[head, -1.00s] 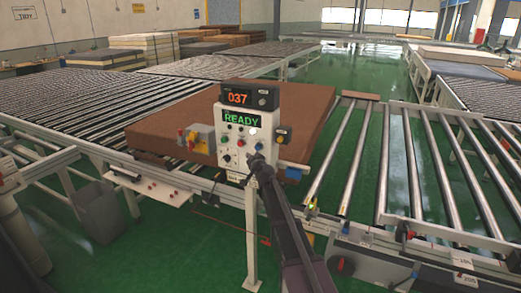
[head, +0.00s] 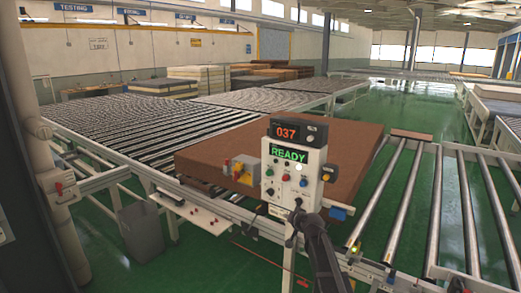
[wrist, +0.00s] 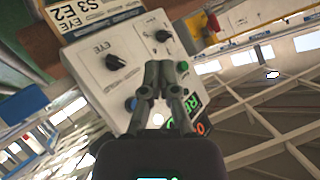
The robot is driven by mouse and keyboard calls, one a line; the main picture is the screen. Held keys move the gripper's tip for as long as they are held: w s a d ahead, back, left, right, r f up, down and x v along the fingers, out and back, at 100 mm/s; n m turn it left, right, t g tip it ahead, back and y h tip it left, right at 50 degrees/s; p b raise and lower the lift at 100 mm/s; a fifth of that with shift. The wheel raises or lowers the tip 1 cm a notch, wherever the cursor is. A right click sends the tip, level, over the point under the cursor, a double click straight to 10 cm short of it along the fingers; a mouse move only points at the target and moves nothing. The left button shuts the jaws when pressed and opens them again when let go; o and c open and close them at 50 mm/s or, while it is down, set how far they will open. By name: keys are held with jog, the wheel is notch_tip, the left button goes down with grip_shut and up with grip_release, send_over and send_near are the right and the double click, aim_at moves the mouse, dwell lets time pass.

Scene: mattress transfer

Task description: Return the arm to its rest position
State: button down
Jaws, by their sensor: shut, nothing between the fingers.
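My gripper (head: 297,214) is at the lower edge of a white control panel in the head view. In the wrist view my gripper (wrist: 161,66) has its two dark fingers together, with nothing between them. The control panel (head: 283,179) has knobs and buttons, a green READY display (head: 289,154) and an orange 037 readout (head: 287,132). The panel (wrist: 130,42) also fills much of the wrist view, tilted, behind the fingers. I cannot tell whether the fingertips touch it.
A large brown mattress (head: 350,150) lies on rollers behind the panel. A roller conveyor (head: 150,140) runs at left, with open rollers (head: 452,200) at right. A grey bin (head: 145,233) stands under the left frame. Green floor (head: 395,115) is clear farther back.

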jog(key=s+d+f+g+h, duration=0.1)
jog(key=s+d+f+g, duration=0.1)
jog(key=s, duration=0.9)
jog(key=s+d+f+n+g+h, duration=0.1)
jog(key=s+f+g, duration=0.4)
jog(key=s, duration=0.7)
jog(key=s+d+f+n+g+h, duration=0.1)
jog(key=s+g, duration=0.4)
jog(key=s, duration=0.6)
notch_tip(320, 180, down, 2)
jog(key=shift+s+d+f+h, duration=0.2)
jog(key=shift+d+h, duration=0.6)
